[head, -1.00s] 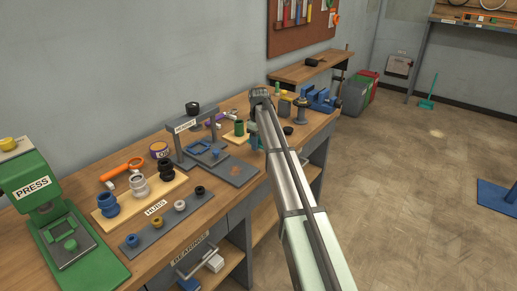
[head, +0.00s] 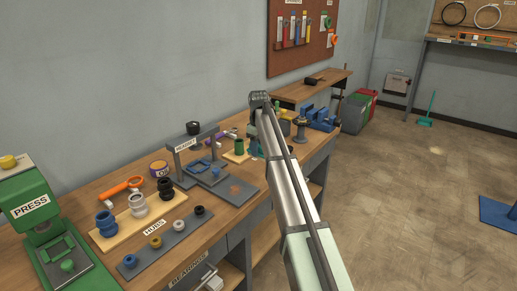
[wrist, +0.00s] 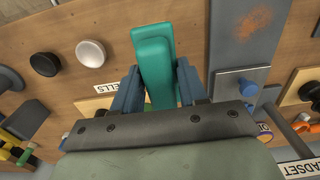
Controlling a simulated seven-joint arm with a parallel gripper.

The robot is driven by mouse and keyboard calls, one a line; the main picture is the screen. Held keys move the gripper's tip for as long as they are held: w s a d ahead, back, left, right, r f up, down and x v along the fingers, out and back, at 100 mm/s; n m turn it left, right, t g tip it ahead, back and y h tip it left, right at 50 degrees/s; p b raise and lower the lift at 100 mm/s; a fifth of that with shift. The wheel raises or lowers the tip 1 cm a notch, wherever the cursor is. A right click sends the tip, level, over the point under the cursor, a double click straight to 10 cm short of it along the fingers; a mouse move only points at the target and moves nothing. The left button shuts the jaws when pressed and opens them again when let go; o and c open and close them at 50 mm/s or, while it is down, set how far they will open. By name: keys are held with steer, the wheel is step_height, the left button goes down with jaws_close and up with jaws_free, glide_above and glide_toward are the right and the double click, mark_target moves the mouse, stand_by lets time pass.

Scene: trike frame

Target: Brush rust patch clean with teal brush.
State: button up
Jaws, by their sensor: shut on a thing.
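The teal brush (wrist: 155,50) is held between the blue fingers of my gripper (wrist: 158,82) in the wrist view, pointing toward the top of the picture. The rust patch (wrist: 253,23) is an orange-brown smear on a grey plate (wrist: 238,62), to the right of the brush and apart from it. The patch still shows its rust colour. In the head view the rust patch (head: 236,189) lies on the grey plate (head: 249,197) at the bench's front edge, left of my arm. My arm largely hides the gripper and brush there.
The headset stand (head: 196,143) rises just behind the plate. A board of hubs (head: 168,238), a green press (head: 38,205) and an orange-handled tool (head: 121,187) are farther left. A blue vise (head: 321,118) stands beyond my arm.

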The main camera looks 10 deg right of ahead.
steer(key=c, duration=0.3)
steer(key=s+a, duration=0.8)
steer(key=shift+w+f, duration=0.2)
steer(key=shift+f, duration=3.35)
steer(key=shift+s+a, duration=0.25)
steer(key=shift+a, duration=0.05)
jaws_close()
steer(key=shift+s+a+f, duration=0.2)
steer(key=shift+s+a, duration=0.05)
steer(key=shift+s, duration=0.1)
steer(key=shift+s+a, duration=2.35)
steer(key=shift+a, duration=0.05)
steer(key=w+d, duration=0.5)
steer(key=w, duration=0.1)
steer(key=shift+d, duration=0.35)
steer(key=shift+s+d, duration=0.2)
steer(key=shift+d, duration=0.1)
steer(key=shift+s+a, duration=0.2)
steer(key=shift+s, duration=0.1)
steer(key=shift+s+a, duration=2.65)
steer(key=shift+a, duration=0.05)
steer(key=shift+w+d+r, duration=0.15)
steer(key=shift+w+d, duration=2.8)
steer(key=shift+w, duration=0.1)
step_height(320, 180, up, 8)
